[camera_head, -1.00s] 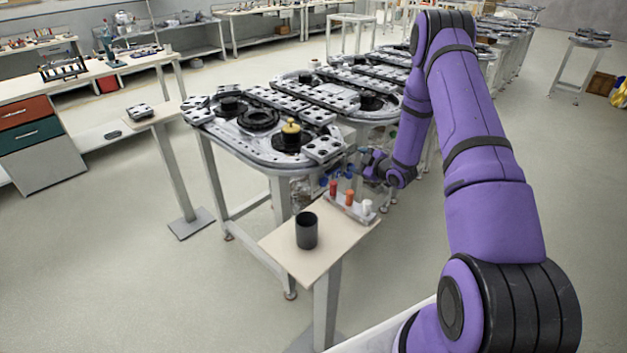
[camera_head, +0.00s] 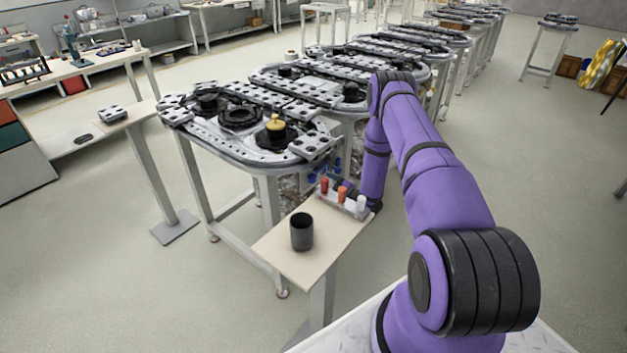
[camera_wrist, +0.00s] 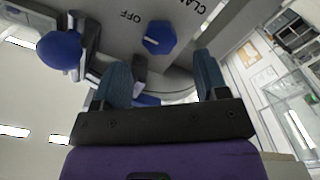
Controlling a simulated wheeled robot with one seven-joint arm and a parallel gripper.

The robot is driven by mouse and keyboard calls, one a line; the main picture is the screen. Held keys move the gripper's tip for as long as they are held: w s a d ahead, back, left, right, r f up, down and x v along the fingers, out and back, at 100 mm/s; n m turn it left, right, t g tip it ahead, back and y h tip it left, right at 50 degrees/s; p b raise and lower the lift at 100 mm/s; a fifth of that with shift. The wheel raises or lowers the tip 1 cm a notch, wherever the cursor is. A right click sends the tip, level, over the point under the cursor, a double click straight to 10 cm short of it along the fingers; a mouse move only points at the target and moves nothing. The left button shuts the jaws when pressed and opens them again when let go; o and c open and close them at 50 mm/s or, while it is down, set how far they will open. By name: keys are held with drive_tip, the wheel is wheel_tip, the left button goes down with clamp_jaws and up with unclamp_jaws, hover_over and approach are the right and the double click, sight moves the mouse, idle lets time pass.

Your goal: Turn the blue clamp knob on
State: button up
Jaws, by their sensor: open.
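The blue clamp knob (camera_wrist: 158,37) is a faceted knob with a white line, on a grey panel in the wrist view. Printed "OFF" and a cut-off "CLA..." label stand close to it. My gripper (camera_wrist: 163,76) is open, its two dark blue-grey fingers apart; the knob shows beyond the gap between them, and I see no contact. In the head view, blue parts (camera_head: 318,166) show under the front edge of the track table, but I cannot tell which is the knob. My gripper there is mostly hidden near the small stand.
A round blue knob (camera_wrist: 60,48) sits to the left in the wrist view. The small stand (camera_head: 275,243) holds a black cup (camera_head: 302,232) and a rack with red, orange and white items (camera_head: 343,194), close to my arm. The track table (camera_head: 225,152) is behind.

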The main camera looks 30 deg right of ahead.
sight(315, 179)
drive_tip(key=shift+x, duration=2.95)
drive_tip(key=c, duration=0.9)
